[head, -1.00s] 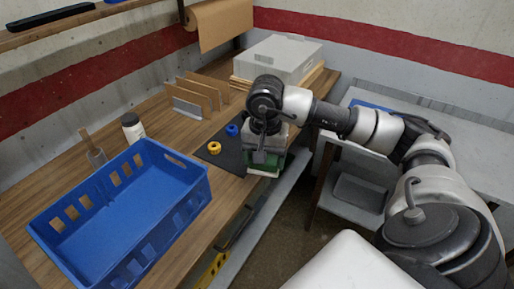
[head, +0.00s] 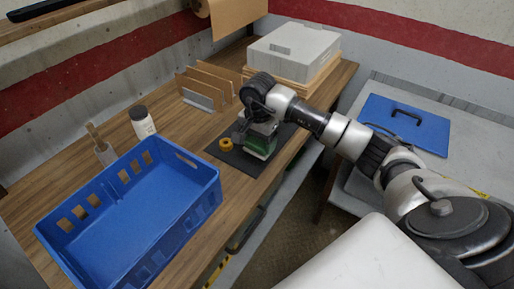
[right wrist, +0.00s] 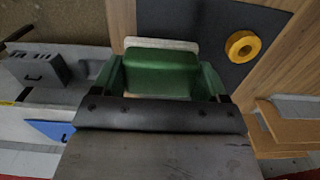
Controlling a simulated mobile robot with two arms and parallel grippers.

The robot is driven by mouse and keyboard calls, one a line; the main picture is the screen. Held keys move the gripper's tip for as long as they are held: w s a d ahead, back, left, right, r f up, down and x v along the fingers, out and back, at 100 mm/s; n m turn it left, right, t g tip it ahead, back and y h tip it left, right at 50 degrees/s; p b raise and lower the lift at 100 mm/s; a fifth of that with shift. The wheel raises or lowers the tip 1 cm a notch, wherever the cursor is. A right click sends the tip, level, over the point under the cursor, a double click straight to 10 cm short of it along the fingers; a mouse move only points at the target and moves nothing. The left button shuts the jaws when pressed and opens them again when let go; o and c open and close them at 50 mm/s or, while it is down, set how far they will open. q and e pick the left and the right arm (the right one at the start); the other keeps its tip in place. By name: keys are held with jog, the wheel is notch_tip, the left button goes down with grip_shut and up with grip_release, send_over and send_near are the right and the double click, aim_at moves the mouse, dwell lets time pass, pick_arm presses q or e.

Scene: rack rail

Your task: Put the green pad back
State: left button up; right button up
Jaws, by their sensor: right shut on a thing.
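The green pad (head: 260,147), a green block with a white layer along one side, is held in my right gripper (head: 258,132). In the right wrist view the pad (right wrist: 160,75) sits between the two fingers of my right gripper (right wrist: 160,85), which are shut on it. In the head view the pad appears over the right part of a dark mat (head: 231,157) on the wooden bench. I cannot tell whether it touches the mat. My left gripper is not in view.
A yellow ring (head: 226,144) lies on the mat, left of the pad. A blue crate (head: 130,220) stands at the front left, with a white bottle (head: 143,123) behind it. Brown dividers (head: 211,82) and a grey box (head: 293,52) stand farther back.

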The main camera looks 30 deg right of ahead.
aim_at(257, 151)
jog(key=shift+w+a+f, duration=0.15)
jog(key=shift+f, duration=0.3)
notch_tip(257, 151, down, 3)
jog(key=shift+f+p, duration=0.1)
jog(key=shift+p, duration=0.5)
jog(key=shift+f, duration=0.1)
jog(key=shift+f+b, duration=0.15)
jog(key=shift+b, duration=0.15)
jog(key=o, duration=0.8)
